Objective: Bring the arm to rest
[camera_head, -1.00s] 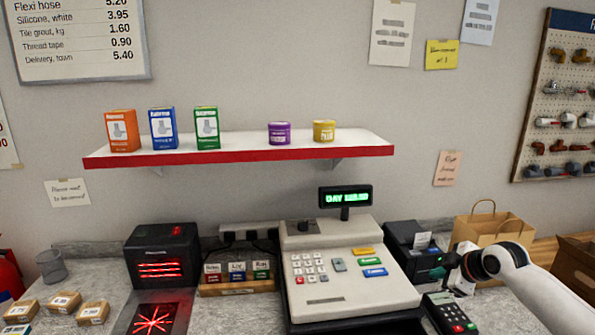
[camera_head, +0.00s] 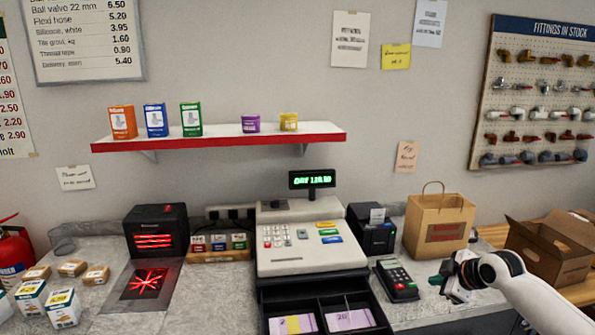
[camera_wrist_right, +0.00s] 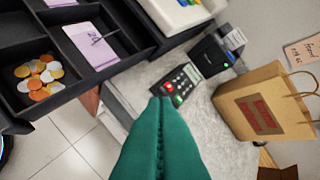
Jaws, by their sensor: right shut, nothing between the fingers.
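My right arm, white with dark joints, comes in from the lower right in the head view. Its gripper (camera_head: 438,280) is above the counter, just right of the card terminal (camera_head: 397,280) and in front of the paper bag (camera_head: 438,226). In the right wrist view its green fingers (camera_wrist_right: 160,105) are pressed together with nothing between them. My left gripper is not in view.
The cash register (camera_head: 300,240) stands mid-counter with its drawer (camera_head: 325,308) open, showing notes and coins. A receipt printer (camera_head: 372,236), a scanner (camera_head: 155,234) and small boxes (camera_head: 62,307) are on the counter. A cardboard box (camera_head: 548,252) is at right.

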